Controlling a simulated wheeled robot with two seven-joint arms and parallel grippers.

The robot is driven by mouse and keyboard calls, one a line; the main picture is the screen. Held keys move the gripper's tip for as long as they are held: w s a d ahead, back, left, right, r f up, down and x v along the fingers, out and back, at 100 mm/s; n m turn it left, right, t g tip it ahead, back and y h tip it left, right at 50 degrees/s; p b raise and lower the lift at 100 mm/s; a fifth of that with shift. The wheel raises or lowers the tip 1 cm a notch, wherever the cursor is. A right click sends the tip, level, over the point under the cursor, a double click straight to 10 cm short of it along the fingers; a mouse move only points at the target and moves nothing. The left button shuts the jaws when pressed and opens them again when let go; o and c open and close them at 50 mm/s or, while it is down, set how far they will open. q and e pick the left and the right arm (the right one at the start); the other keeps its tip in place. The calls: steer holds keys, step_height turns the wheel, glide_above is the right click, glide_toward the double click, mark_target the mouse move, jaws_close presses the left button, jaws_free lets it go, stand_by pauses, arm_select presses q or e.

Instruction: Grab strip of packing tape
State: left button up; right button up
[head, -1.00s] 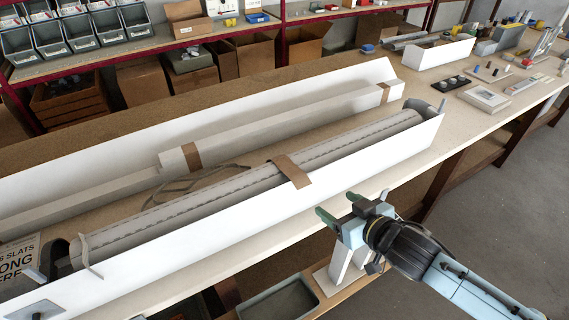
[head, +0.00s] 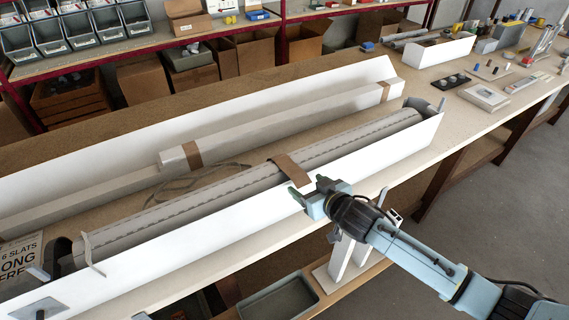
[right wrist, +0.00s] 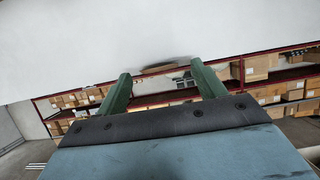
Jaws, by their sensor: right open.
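A brown strip of packing tape (head: 290,166) lies across the grey slatted profile (head: 225,187), its front end reaching the white front wall of the long trough (head: 190,240). My right gripper (head: 301,193) is open and empty at the front wall, just below and beside the strip's front end. Its fingers hide part of that end. In the right wrist view the two green fingers (right wrist: 162,88) are spread apart, with a brownish patch (right wrist: 158,68) between them at a white surface; I cannot tell whether it is the tape. My left gripper is out of view.
A long white box (head: 290,125) with brown tape bands lies behind the profile. A dark strap (head: 185,182) lies between them. A grey bin (head: 278,302) stands below the bench edge. Small parts and a white box (head: 484,96) occupy the bench at right.

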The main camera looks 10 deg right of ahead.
steer(key=shift+w+a+f, duration=0.25)
steer(key=shift+w+f, duration=0.05)
steer(key=shift+w, duration=0.3)
steer(key=c, duration=1.1)
steer(key=shift+o, duration=0.2)
